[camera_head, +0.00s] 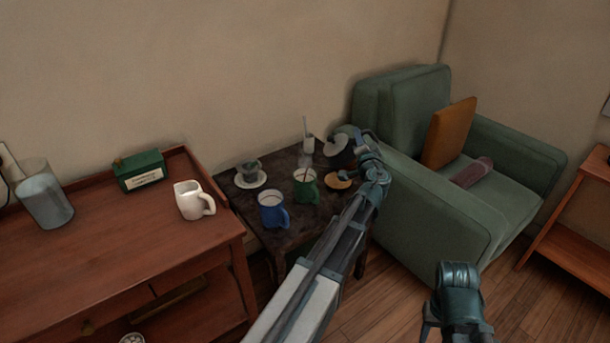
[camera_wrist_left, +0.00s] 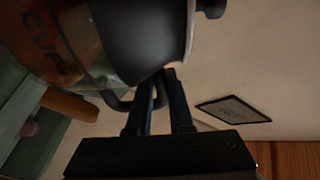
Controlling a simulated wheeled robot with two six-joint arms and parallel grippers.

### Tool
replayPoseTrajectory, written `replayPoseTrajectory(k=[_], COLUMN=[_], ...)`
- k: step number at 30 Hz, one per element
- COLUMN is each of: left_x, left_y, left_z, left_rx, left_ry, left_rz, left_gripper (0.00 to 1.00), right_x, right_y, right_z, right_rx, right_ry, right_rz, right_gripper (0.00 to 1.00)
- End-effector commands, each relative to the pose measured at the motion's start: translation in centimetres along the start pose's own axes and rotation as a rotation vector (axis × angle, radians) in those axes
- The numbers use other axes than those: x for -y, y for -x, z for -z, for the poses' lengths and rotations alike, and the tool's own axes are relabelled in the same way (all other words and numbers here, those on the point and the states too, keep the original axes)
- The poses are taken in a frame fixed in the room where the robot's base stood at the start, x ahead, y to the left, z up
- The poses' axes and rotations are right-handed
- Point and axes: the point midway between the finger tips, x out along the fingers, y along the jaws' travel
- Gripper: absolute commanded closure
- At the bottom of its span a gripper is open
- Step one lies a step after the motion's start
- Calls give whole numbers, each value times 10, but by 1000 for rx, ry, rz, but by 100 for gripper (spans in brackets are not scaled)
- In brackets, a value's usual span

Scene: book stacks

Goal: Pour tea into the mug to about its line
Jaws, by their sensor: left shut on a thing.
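My left gripper (camera_head: 365,155) is shut on the handle of a dark pot (camera_head: 340,155) with a pale top, raised over the back right of the small dark table (camera_head: 285,230). In the left wrist view the pot (camera_wrist_left: 140,35) fills the top, with its handle at the fingers (camera_wrist_left: 165,85). Its exact tilt is unclear, and no stream of tea shows. A green mug (camera_head: 307,190) stands left of the pot. A blue mug (camera_head: 271,212) stands nearer, and a white mug (camera_head: 189,202) is on the sideboard. I cannot make out a fill line on any mug.
A grey cup (camera_head: 251,171) sits on a white saucer (camera_head: 250,184). A white cup (camera_head: 308,144) with a stick is at the back, and a brown round piece (camera_head: 338,182) is beside the green mug. The armchair (camera_head: 420,205) is close on the right. The sideboard (camera_head: 120,245) is left.

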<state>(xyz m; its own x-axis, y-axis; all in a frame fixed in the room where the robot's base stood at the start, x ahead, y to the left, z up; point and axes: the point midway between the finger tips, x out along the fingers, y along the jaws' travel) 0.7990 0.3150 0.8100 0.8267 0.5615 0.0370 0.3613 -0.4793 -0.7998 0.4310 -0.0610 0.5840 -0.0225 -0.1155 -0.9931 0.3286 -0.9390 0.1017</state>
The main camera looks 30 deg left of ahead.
Motion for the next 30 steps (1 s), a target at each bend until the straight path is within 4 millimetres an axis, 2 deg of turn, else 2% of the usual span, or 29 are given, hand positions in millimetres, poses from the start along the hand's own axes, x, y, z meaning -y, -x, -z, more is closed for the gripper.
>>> replayPoseTrajectory(k=[30], left_x=[8], left_y=[0], left_z=[-1], left_rx=[-1], left_ry=[44], left_rz=[4], left_gripper=[100], right_x=[0], right_y=[5], right_z=[0], right_rx=[0], right_ry=[0], right_rz=[1], right_gripper=[50])
